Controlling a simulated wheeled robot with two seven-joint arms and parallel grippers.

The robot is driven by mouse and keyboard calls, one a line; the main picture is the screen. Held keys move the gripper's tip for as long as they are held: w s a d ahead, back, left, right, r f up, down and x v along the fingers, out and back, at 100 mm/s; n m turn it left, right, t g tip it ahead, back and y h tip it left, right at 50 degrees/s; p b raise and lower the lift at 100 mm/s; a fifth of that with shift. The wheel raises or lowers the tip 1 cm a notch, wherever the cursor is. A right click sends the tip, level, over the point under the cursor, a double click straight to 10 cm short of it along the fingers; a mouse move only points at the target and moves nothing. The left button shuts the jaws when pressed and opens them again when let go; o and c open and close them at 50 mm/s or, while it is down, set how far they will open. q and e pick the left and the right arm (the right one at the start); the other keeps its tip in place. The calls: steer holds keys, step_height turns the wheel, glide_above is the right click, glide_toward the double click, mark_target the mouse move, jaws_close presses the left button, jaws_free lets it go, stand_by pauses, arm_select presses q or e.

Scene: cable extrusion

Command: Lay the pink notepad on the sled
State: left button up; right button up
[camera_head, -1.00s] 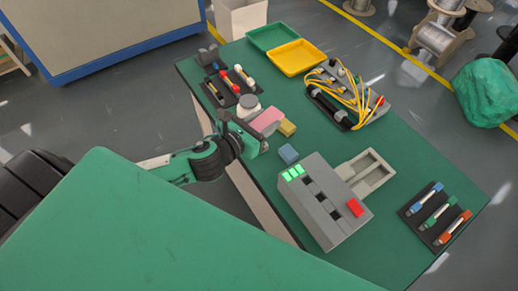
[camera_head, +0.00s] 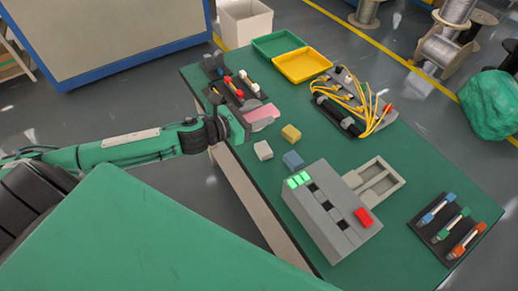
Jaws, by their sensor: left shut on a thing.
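The pink notepad (camera_head: 263,113) is at the left part of the green table, in the jaws of my left gripper (camera_head: 243,121). The gripper is shut on its left end, and the fingers are hard to make out. The notepad seems slightly above the table, with a pale thing partly showing under it. My right gripper is not in view.
White (camera_head: 263,150), yellow (camera_head: 291,133) and blue (camera_head: 293,160) blocks lie between notepad and machine. A yellow-cable rack (camera_head: 350,108) stands behind. Green (camera_head: 277,44) and yellow (camera_head: 302,66) trays are at the back. A marker holder (camera_head: 445,230) is at right.

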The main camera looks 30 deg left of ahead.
arm_select(q)
glide_above(259, 150)
step_height(259, 150, down, 10)
steer(key=shift+s+f, duration=0.1)
steer(key=shift+f, duration=0.55)
step_height(259, 150, down, 3)
steer(key=shift+f, duration=0.1)
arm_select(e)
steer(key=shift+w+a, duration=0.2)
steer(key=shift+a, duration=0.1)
